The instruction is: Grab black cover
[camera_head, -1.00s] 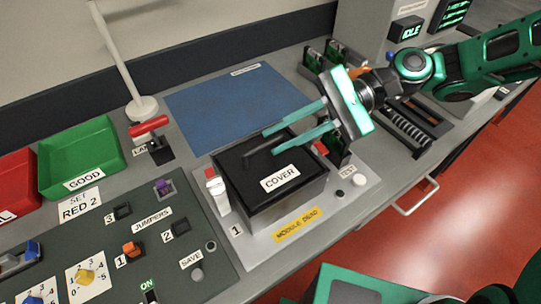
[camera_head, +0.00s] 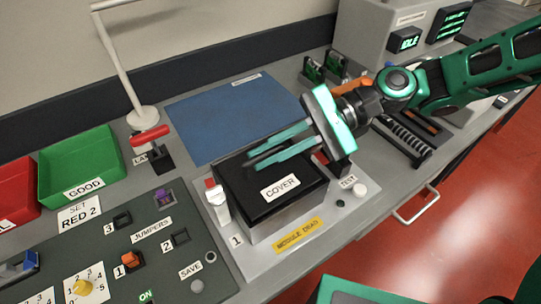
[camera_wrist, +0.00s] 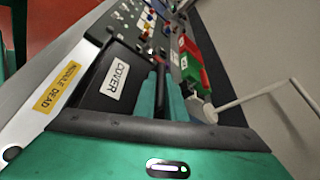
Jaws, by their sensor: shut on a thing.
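The black cover (camera_head: 297,196) is a box-shaped lid with a white "COVER" label and a bar handle on top. It sits over the module on the grey base at the bench's front. My gripper (camera_head: 252,160) reaches in from the right, its two teal fingers low over the top of the cover. The fingers are close together on the handle, which they mostly hide. In the wrist view the cover (camera_wrist: 98,98) is left of the fingers, and the gripper (camera_wrist: 162,75) is shut around the handle area.
A blue mat (camera_head: 225,115) lies behind the cover. A red-capped white part (camera_head: 216,198) stands close at its left. The jumper panel (camera_head: 150,245) is left, with a green GOOD bin (camera_head: 80,165) and a lamp (camera_head: 142,115) behind. A white TEST button (camera_head: 360,190) is at the right.

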